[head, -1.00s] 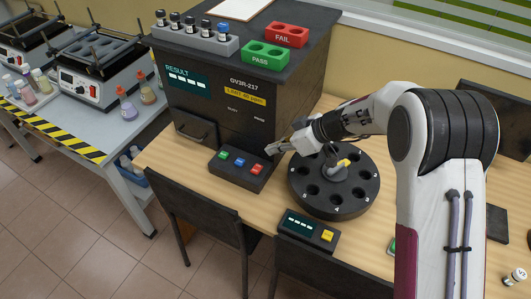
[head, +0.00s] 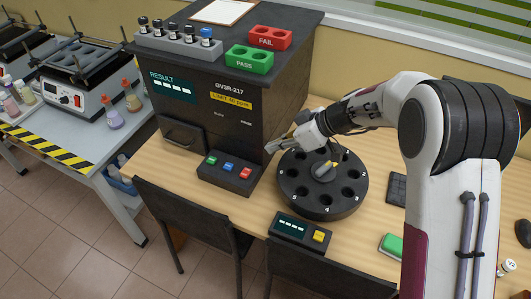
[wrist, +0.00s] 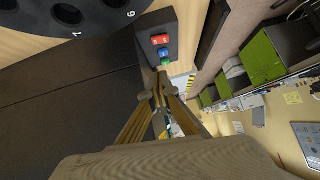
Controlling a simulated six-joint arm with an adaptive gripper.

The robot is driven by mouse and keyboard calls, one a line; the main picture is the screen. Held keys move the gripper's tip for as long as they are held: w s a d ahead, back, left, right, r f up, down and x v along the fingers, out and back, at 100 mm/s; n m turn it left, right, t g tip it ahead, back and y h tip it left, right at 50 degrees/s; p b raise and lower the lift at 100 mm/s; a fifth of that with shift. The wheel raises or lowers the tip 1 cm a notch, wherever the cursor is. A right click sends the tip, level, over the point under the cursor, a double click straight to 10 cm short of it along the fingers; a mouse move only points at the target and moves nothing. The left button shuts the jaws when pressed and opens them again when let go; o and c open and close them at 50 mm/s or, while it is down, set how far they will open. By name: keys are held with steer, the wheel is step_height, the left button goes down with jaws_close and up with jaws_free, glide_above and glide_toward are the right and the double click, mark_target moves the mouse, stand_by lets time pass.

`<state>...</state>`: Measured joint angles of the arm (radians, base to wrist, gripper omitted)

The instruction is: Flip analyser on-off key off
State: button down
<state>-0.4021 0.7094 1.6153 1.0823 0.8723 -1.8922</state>
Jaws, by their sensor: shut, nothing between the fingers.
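The analyser (head: 215,125) is a large dark cabinet with a lit RESULT screen (head: 172,87) and a yellow limit label on its front. A black key box (head: 228,178) at its foot carries a green key (head: 212,160), a blue key (head: 229,167) and a red key (head: 246,173). My gripper (head: 269,148) is shut and empty, above and right of the key box, close to the analyser's front right edge.
A round black carousel (head: 322,205) with numbered holes stands right of the key box, under my arm. A small display unit with a yellow key (head: 318,236) sits in front. Chairs (head: 190,215) stand at the table's front edge. A rack, red FAIL block (head: 270,38) and green PASS block top the analyser.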

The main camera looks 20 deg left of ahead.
steer(key=shift+s+d+r+g, duration=0.15)
steer(key=shift+s+g, duration=0.15)
steer(key=shift+s, duration=0.25)
glide_above(241, 173)
steer(key=w+d, duration=0.1)
steer(key=d, duration=0.2)
step_height(241, 173, down, 7)
steer(key=shift+d+r, duration=0.1)
steer(key=shift+r, duration=0.1)
steer(key=f, duration=0.2)
steer(key=shift+s+a+f, duration=0.2)
steer(key=shift+f, duration=0.2)
steer(key=shift+s+f, duration=0.1)
steer(key=shift+f, duration=0.7)
steer(key=shift+s, duration=0.1)
